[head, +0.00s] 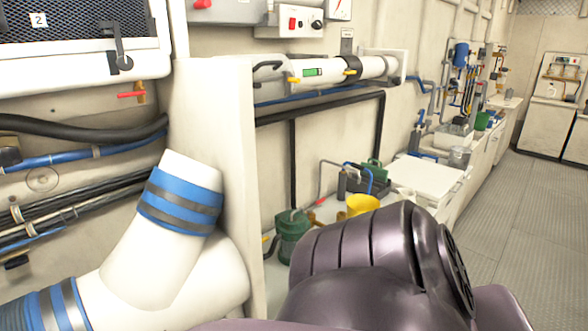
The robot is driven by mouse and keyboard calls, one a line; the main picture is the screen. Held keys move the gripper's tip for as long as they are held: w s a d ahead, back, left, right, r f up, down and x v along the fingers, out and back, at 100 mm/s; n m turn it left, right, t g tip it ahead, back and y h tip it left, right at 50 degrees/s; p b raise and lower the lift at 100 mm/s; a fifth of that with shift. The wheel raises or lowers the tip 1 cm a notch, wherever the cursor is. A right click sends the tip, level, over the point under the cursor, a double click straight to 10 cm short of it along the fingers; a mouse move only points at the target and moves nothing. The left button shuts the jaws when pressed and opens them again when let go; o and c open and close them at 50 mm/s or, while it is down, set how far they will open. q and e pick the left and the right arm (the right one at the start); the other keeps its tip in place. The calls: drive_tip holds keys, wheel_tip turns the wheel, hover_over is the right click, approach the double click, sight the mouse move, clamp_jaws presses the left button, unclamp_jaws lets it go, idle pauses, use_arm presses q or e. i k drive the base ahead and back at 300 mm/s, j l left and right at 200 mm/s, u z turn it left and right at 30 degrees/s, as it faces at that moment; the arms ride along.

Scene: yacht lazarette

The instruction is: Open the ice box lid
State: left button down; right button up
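A white box-like unit with a flat, pale top (425,174) stands along the wall right of the middle. It may be the ice box, but I cannot be sure. Its top looks level and closed down. A dark purple shape in front hides its lower front. Neither of my grippers shows in the head view, so I cannot see where they are relative to it.
A yellow bucket (362,205) and a green pump-like device (292,228) are left of the white unit. A thick white bent pipe (165,250) with blue bands fills the lower left. The grey floor (530,220) at the right is clear.

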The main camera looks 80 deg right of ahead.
sight(431, 181)
drive_tip(key=z, duration=3.7)
drive_tip(key=i+l+u, duration=0.1)
drive_tip(key=u, duration=0.25)
drive_tip(key=i+l+u, duration=0.1)
drive_tip(key=u, duration=0.2)
drive_tip(key=i+l+u, duration=0.4)
drive_tip(key=l, duration=0.4)
drive_tip(key=i+l, duration=0.2)
drive_tip(key=l, duration=0.15)
drive_tip(key=i+l, duration=0.2)
drive_tip(key=l, duration=0.15)
drive_tip(key=i+l+u, duration=0.1)
drive_tip(key=l, duration=0.25)
drive_tip(key=i+l, duration=0.45)
drive_tip(key=l, duration=0.25)
drive_tip(key=i+l+u, duration=0.1)
drive_tip(key=l, duration=0.25)
drive_tip(key=i+l, duration=0.25)
drive_tip(key=l, duration=0.15)
